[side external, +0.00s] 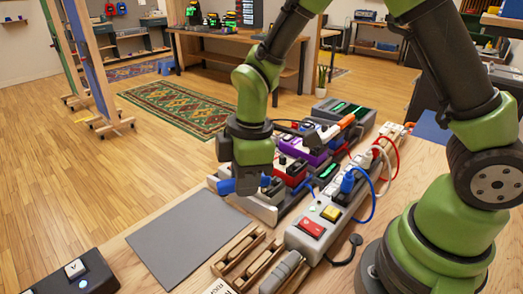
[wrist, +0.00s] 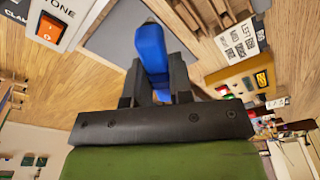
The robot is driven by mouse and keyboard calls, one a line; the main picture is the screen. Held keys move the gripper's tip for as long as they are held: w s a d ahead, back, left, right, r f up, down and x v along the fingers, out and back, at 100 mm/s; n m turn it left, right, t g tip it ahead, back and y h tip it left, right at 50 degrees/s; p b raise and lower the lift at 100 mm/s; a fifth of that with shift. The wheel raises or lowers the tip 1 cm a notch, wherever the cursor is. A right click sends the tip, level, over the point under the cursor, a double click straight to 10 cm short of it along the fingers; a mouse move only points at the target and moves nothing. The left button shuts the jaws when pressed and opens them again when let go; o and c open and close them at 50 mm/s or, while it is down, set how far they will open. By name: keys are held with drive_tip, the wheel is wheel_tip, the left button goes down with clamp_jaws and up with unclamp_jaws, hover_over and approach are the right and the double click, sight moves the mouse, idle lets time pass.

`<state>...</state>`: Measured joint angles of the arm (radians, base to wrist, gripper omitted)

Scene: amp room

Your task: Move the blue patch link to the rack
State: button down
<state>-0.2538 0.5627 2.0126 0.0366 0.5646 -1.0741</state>
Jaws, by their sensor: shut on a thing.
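The blue patch link (side external: 226,187) is a short blue bar held in my gripper (side external: 246,186), above the near left corner of the pedal board. In the wrist view the blue patch link (wrist: 150,42) sticks out past the two dark fingers of my gripper (wrist: 157,72), which are shut on it. A wooden slotted rack (side external: 238,262) lies at the front of the bench, apart from the link. Part of the wooden rack (wrist: 205,14) shows at the top of the wrist view.
A grey mat (side external: 185,238) lies clear at left. The pedal board (side external: 262,212) carries several coloured pedals. A power strip (side external: 305,243) with red and blue cables stands right of the wooden rack. A dark switch box (side external: 75,275) is at front left.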

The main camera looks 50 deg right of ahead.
sight(240, 247)
drive_tip(key=shift+s+a+f+n+g, duration=0.15)
drive_tip(key=shift+s+a+f+n, duration=0.4)
drive_tip(key=shift+f+n, duration=0.65)
drive_tip(key=shift+s+a+f+n+g, duration=0.1)
drive_tip(key=shift+s+a+f+n, duration=0.1)
drive_tip(key=shift+a+f+n, duration=0.95)
drive_tip(key=shift+s+a+f+n+g, duration=0.15)
drive_tip(key=shift+s+a+f+n, duration=0.2)
drive_tip(key=shift+f+n, duration=0.8)
drive_tip(key=shift+f+m, duration=0.4)
drive_tip(key=shift+f, duration=1.05)
drive_tip(key=c, duration=1.1)
unclamp_jaws()
drive_tip(key=shift+c, duration=1.1)
drive_tip(key=shift+o, duration=1.1)
drive_tip(key=shift+r, duration=3.55)
